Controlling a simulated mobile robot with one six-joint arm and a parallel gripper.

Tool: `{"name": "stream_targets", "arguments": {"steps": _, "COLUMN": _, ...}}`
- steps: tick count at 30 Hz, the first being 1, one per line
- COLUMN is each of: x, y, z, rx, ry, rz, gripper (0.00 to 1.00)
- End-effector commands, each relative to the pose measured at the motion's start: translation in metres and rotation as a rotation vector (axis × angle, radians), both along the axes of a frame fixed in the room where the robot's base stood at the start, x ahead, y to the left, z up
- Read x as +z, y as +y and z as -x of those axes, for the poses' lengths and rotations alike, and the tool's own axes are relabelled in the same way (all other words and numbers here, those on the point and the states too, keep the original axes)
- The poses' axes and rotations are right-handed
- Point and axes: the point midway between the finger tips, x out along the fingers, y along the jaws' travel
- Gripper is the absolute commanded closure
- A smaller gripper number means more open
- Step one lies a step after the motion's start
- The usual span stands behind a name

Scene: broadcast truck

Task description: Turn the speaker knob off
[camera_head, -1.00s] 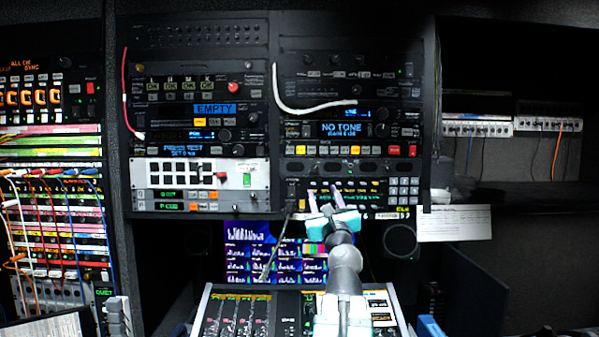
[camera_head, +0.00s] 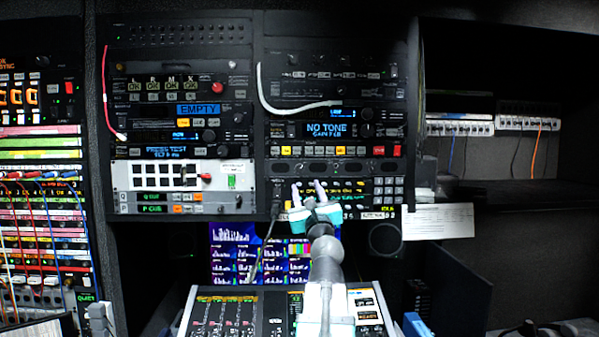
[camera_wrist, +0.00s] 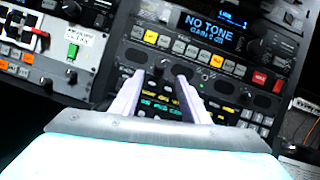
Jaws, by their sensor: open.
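My gripper (camera_head: 308,186) is open and empty, with two pale fingers apart and pointing at the right-hand rack. In the wrist view its fingertips (camera_wrist: 160,75) lie in front of the panel with a row of dark ovals (camera_wrist: 211,84), over its lower left part. I cannot tell whether they touch it. No knob is clearly marked as the speaker knob; small controls between the fingers are partly hidden and too small to read. A black round knob (camera_head: 367,114) is higher on the rack, beside a small blue display, away from the fingers.
The "NO TONE" display (camera_head: 329,130) and a row of coloured buttons (camera_wrist: 194,51) are above the fingers. A white panel (camera_head: 185,175) is to the left. A round dark speaker-like disc (camera_head: 386,239) is below right. A mixing console (camera_head: 230,315) is below my arm.

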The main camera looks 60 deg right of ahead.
Motion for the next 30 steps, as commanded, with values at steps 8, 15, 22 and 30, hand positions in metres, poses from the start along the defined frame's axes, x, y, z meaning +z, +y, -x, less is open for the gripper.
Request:
{"name": "stream_targets", "arguments": {"steps": 8, "x": 0.012, "y": -0.02, "z": -0.017, "rx": 0.0, "ry": -0.001, "rz": -0.001, "gripper": 0.59}}
{"name": "stream_targets", "arguments": {"steps": 15, "x": 0.02, "y": -0.034, "z": -0.031, "rx": 0.002, "ry": -0.001, "rz": -0.001, "gripper": 0.59}}
{"name": "stream_targets", "arguments": {"steps": 22, "x": 0.027, "y": -0.049, "z": -0.044, "rx": 0.001, "ry": 0.0, "rz": -0.001, "gripper": 0.59}}
{"name": "stream_targets", "arguments": {"steps": 30, "x": 0.037, "y": -0.065, "z": -0.059, "rx": 0.001, "ry": 0.0, "rz": -0.001, "gripper": 0.59}}
